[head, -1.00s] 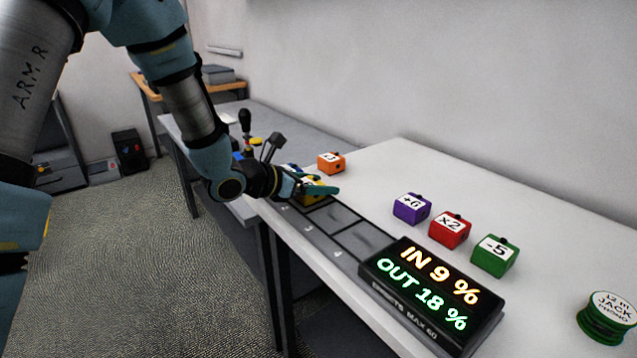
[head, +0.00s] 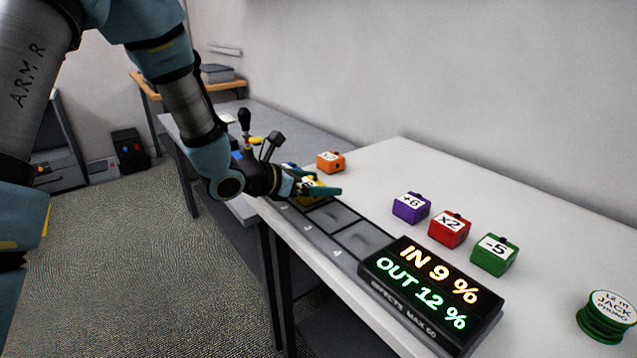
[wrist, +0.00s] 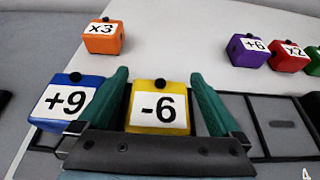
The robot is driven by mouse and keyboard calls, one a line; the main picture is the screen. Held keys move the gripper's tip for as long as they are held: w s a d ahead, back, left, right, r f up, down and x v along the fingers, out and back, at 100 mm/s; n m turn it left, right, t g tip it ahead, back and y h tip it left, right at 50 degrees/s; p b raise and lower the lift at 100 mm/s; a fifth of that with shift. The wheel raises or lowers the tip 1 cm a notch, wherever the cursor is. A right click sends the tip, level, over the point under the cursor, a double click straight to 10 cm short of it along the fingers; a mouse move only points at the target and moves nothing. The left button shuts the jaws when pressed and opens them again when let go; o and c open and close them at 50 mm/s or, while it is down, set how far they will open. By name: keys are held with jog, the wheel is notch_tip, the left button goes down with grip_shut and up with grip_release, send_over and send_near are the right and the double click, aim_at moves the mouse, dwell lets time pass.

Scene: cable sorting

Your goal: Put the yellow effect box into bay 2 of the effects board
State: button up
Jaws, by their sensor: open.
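The yellow box (wrist: 158,108), marked -6, sits upright on the effects board (head: 310,228), in the bay just right of the blue +9 box (wrist: 66,99). Bays 3 (head: 335,216) and 4 (head: 366,238) on its other side are empty. My gripper (wrist: 159,74) is open, with one green finger on each side of the yellow box. Narrow gaps show between the fingers and the box in the wrist view. In the head view the gripper (head: 319,184) hides most of the yellow and blue boxes. The display (head: 432,290) reads IN 9 %, OUT 12 %.
An orange x3 box (head: 331,162) stands behind the board. Purple +6 (head: 411,208), red x2 (head: 449,229) and green -5 (head: 494,255) boxes stand to the right. A green cable reel (head: 607,318) is at the far right. The table between is clear.

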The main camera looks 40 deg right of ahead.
jog(key=b+v, duration=0.1)
jog(key=v, duration=1.1)
jog(key=shift+f+b, duration=0.1)
jog(key=shift+b, duration=0.2)
jog(key=s+a+f+m+g+y, duration=0.1)
jog(key=a+f+m+y, duration=0.3)
jog(key=a, duration=0.6)
jog(key=a+f+m+y, duration=0.1)
jog(key=a+m+y, duration=0.3)
jog(key=a+m, duration=0.45)
jog(key=w+a+m+t+y, duration=0.3)
jog(key=w+a+m+y, duration=0.1)
jog(key=a, duration=1.5)
jog(key=shift+w+a+r+m+y, duration=0.2)
jog(key=shift+m+y, duration=0.4)
jog(key=shift+m, duration=0.45)
